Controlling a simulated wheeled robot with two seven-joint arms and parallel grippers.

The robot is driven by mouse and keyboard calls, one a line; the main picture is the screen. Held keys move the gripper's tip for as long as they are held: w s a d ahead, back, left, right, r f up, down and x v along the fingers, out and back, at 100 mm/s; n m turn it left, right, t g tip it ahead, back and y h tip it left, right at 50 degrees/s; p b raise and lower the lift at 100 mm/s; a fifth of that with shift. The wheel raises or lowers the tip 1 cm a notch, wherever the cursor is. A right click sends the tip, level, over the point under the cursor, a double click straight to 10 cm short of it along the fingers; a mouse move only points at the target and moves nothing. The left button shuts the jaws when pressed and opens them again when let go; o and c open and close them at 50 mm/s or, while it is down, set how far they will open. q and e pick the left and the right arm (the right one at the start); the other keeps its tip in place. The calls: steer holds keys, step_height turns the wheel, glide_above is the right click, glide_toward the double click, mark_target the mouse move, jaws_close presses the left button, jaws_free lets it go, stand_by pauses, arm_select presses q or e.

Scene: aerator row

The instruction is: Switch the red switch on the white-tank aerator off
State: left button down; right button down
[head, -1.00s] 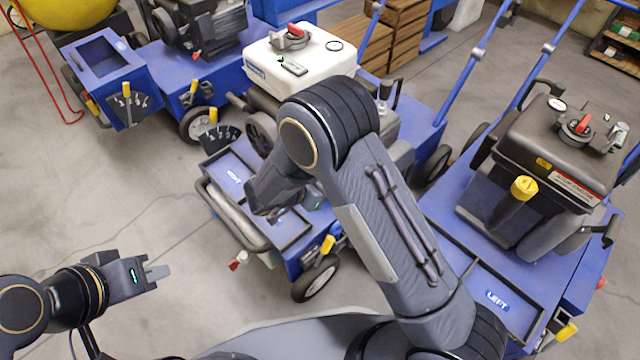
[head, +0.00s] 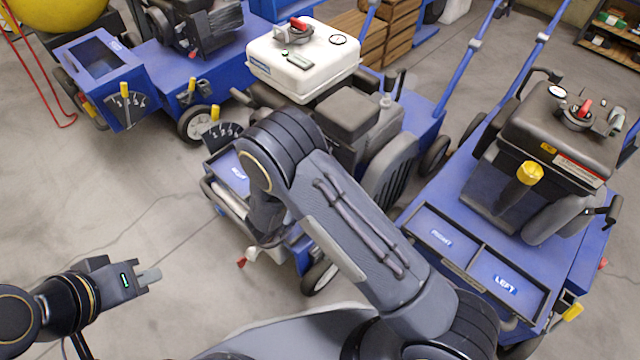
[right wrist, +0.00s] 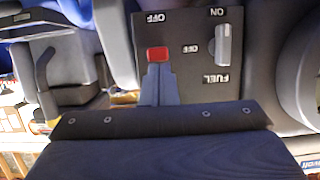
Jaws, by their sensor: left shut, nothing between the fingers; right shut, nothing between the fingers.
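The white-tank aerator stands in the middle of the head view, with its white tank (head: 300,68) on a blue frame. The red switch (right wrist: 157,54) shows in the right wrist view on a dark panel (right wrist: 190,75), with an upside-down OFF label above it in the picture. My right gripper (right wrist: 159,72) is shut and empty, its tips at the switch's lower edge in the picture; I cannot tell whether they touch. In the head view, my right arm hides the panel and that gripper. My left gripper (head: 149,277) is shut and empty over the floor, away from the aerator.
A grey fuel lever (right wrist: 224,45) sits beside the switch on the panel. A dark-tank aerator (head: 562,130) stands at right, and another with a yellow tank (head: 62,14) at upper left. Open floor (head: 120,190) lies at left.

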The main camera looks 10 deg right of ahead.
arm_select(q)
steer(key=shift+r, duration=0.1)
arm_select(e)
steer(key=shift+s+f, duration=0.1)
steer(key=shift+f, duration=0.3)
arm_select(q)
steer(key=shift+r+p, duration=0.75)
steer(key=shift+p, duration=0.05)
arm_select(e)
steer(key=shift+r, duration=0.8)
steer(key=shift+a+f, duration=0.1)
